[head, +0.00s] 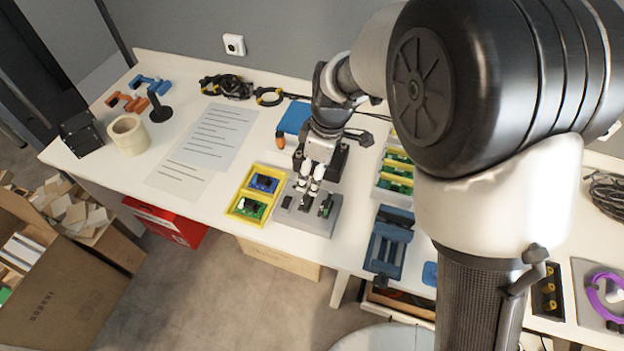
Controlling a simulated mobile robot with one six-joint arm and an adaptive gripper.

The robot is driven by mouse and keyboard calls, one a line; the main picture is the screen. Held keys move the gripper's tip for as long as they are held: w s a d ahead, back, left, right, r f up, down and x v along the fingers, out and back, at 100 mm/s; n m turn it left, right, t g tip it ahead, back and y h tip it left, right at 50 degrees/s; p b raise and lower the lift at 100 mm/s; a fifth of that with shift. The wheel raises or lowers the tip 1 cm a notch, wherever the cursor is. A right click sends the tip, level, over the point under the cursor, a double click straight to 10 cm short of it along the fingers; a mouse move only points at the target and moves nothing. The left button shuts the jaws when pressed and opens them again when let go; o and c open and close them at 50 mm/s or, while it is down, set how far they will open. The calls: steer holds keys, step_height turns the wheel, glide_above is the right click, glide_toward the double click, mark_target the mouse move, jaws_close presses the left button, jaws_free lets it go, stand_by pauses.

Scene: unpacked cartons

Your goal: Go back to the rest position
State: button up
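My gripper (310,180) points down over the grey block-like fixture (306,220) near the front edge of the white table. Its light fingertips are close above dark slots or parts in the fixture. I cannot tell whether they touch anything or how wide they stand. My arm reaches in from the right and hides the table's middle right.
A yellow tray (236,205) with blue and green boards stands left of the fixture. A blue vise-like device (388,250) is to its right. Paper sheets (205,140), a tape roll (128,135) and cables (228,86) lie further left. Cartons (55,290) stand on the floor.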

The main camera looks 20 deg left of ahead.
steer(key=shift+r, duration=0.55)
steer(key=shift+d, duration=0.1)
steer(key=s+d+r+m+t, duration=0.1)
steer(key=s+d+r+m, duration=0.2)
steer(key=d+r, duration=0.35)
steer(key=s+d+r+m+t, duration=0.1)
steer(key=s+d+r+m, duration=0.1)
steer(key=d+r+m, duration=0.35)
steer(key=s+d+r+m+t+h, duration=0.1)
steer(key=s+d+r+m, duration=0.3)
steer(key=s+d+m, duration=0.4)
steer(key=s+d+t, duration=0.1)
steer(key=s+d, duration=0.4)
steer(key=s, duration=0.2)
steer(key=shift+h, duration=0.4)
steer(key=shift+d+m, duration=0.1)
steer(key=shift+m, duration=0.15)
